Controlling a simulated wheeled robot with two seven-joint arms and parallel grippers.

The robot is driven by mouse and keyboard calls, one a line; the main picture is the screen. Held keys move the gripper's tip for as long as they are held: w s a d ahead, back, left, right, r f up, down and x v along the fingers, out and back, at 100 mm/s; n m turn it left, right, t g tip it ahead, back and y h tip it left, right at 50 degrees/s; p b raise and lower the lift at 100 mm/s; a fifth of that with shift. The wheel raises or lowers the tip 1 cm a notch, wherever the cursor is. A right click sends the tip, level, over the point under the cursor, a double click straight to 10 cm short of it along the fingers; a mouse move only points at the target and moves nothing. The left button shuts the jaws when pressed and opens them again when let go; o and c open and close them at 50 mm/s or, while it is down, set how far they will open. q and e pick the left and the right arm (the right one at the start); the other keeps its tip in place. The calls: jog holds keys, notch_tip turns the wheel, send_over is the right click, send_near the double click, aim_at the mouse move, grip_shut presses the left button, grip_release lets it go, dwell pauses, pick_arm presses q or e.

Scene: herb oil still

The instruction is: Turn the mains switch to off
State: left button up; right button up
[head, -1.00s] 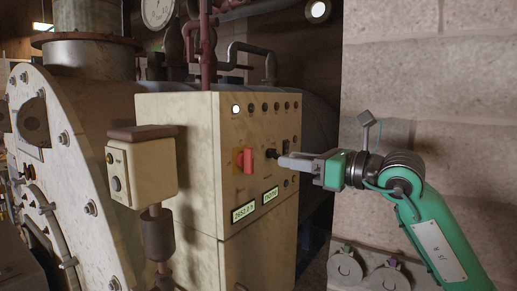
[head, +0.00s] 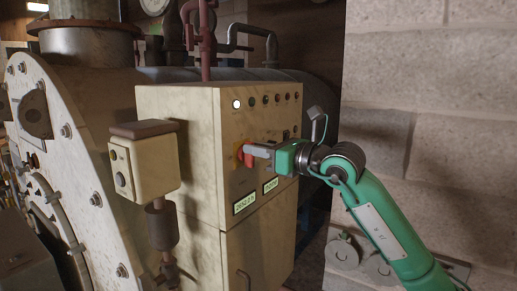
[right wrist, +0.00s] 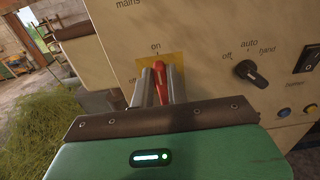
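The mains switch is a red handle (right wrist: 160,88) on a yellow plate (right wrist: 173,58) in the right wrist view, under the printed word "mains". The handle points up towards "on"; "off" is printed to the left, partly hidden. In the head view the red switch (head: 240,154) is on the front of the cream control cabinet, partly covered by my gripper. My right gripper (head: 250,151) reaches it from the right. Its two fingers (right wrist: 161,76) lie on either side of the handle, which fills the gap between them. My left gripper is not in view.
A black selector knob (right wrist: 250,73) marked off, auto and hand is right of the switch. A black rocker switch (right wrist: 308,58) lies farther right. A cream box on a post (head: 145,165) stands left of the cabinet (head: 180,105). A block wall (head: 430,120) rises at right.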

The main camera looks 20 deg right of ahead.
grip_shut()
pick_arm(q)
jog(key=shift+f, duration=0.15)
